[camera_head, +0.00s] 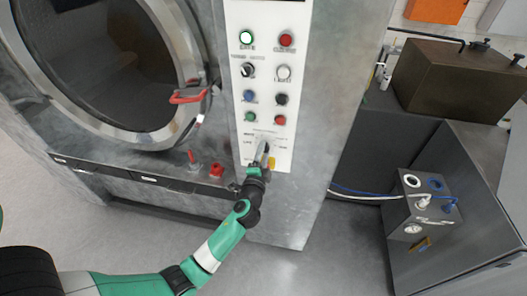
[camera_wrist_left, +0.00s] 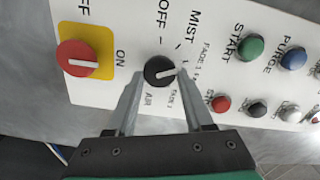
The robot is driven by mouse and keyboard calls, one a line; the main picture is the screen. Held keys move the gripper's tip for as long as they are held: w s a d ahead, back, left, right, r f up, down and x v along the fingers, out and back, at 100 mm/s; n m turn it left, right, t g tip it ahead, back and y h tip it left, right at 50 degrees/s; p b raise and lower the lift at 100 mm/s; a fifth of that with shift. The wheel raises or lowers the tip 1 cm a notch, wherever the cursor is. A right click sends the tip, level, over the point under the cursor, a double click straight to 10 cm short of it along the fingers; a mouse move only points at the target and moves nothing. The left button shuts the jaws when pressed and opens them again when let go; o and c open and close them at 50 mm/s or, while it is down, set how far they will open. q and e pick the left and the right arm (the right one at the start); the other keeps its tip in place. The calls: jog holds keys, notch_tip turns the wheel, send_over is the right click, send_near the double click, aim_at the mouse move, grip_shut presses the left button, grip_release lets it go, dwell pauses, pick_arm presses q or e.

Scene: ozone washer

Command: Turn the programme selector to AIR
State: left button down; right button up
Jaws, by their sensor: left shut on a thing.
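The programme selector (camera_wrist_left: 158,70) is a round black knob with a white pointer line, seen in the left wrist view on the white panel. Its line points right, away from the AIR label below the knob; OFF is above and MIST is at upper right. My left gripper (camera_wrist_left: 161,80) is shut on the knob, one finger on each side. In the head view my left gripper (camera_head: 264,152) reaches the lower part of the panel and largely hides the knob. My right gripper is not in view.
A red switch on a yellow plate (camera_wrist_left: 105,49) sits close to the left finger. The white panel (camera_head: 265,103) carries several buttons and lamps above the selector. A round washer door (camera_head: 190,45) with a red handle (camera_head: 188,97) stands at left. Floor is clear below.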

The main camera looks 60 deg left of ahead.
pick_arm(q)
jog(key=m+p, duration=0.4)
jog(key=m, duration=0.8)
jog(key=m+p, duration=0.4)
jog(key=m, duration=0.9)
jog(key=shift+s+a+f, duration=0.15)
jog(key=shift+s+a, duration=0.05)
dwell(0.3)
jog(key=shift+c, duration=1.7)
grip_release()
jog(key=shift+f, duration=0.1)
